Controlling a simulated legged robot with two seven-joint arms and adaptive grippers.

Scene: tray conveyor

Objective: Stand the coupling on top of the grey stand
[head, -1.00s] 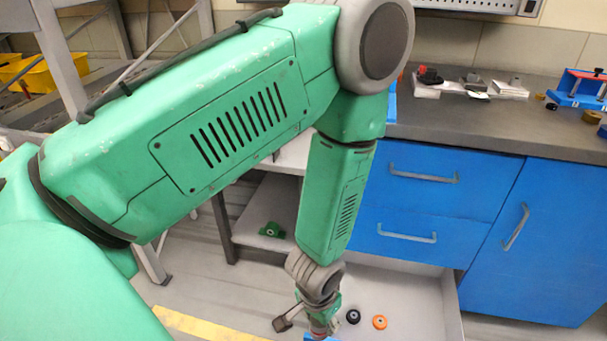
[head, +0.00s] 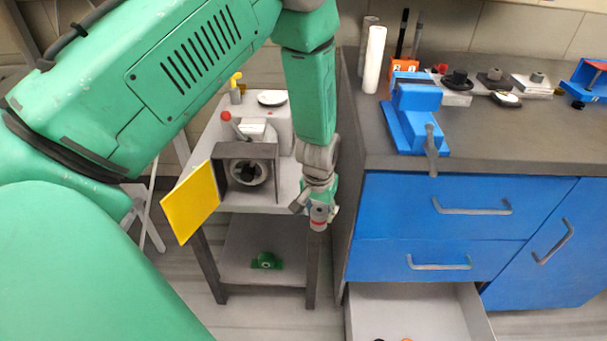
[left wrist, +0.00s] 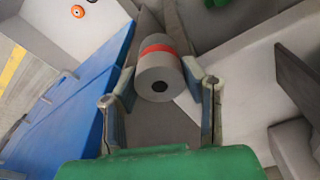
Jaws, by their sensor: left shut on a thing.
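The coupling is a short grey cylinder with a red band and a dark hole in its end. My left gripper (head: 318,206) is shut on the coupling (head: 319,222); in the left wrist view the coupling (left wrist: 160,78) sits between the two fingers. In the head view it hangs in front of the cabinet's left side, by the right edge of the shelf unit. Several small pieces on light grey bases stand at the back of the bench, among them a flat one (head: 530,84) with a small knob; I cannot tell which is the grey stand. My right gripper is out of view.
A blue vise (head: 415,115) stands at the bench's left end, by a white roll (head: 374,60). A grey machine with an open yellow door (head: 190,203) stands on the shelf unit. The lower drawer (head: 455,305) is open. The bench front (head: 520,140) is clear.

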